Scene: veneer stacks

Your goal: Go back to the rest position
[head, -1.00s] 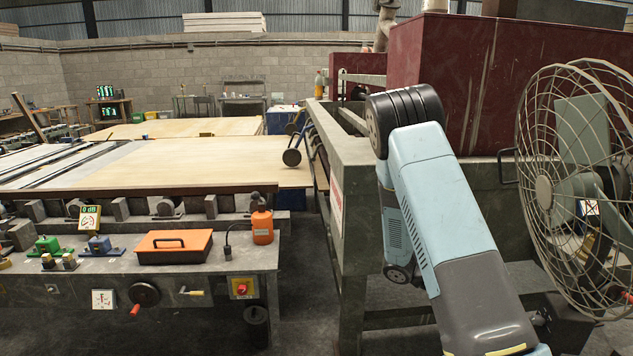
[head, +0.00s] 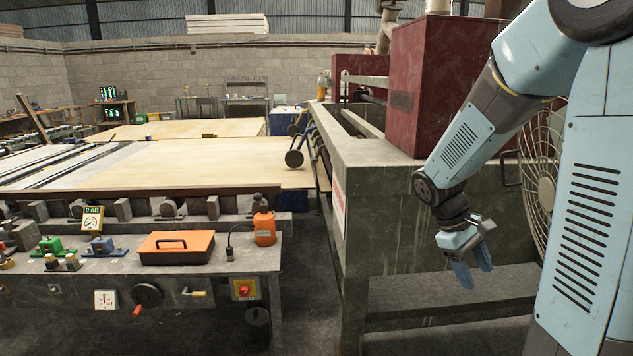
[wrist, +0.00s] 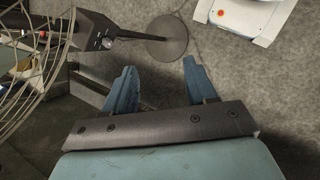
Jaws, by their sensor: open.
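My gripper (head: 474,275) hangs at the right of the head view, pointing down, in front of the grey metal frame of the machine. Its two blue fingers are apart with nothing between them. In the wrist view the open fingers (wrist: 158,88) show above bare grey floor. My arm is bent, coming down from the upper right.
A wire-guard fan (head: 545,170) stands behind my arm; its round base (wrist: 163,40) shows in the wrist view. The grey machine frame (head: 400,200) is close beside my gripper. A bench with an orange toolbox (head: 177,247) and an orange bottle (head: 264,228) stands left.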

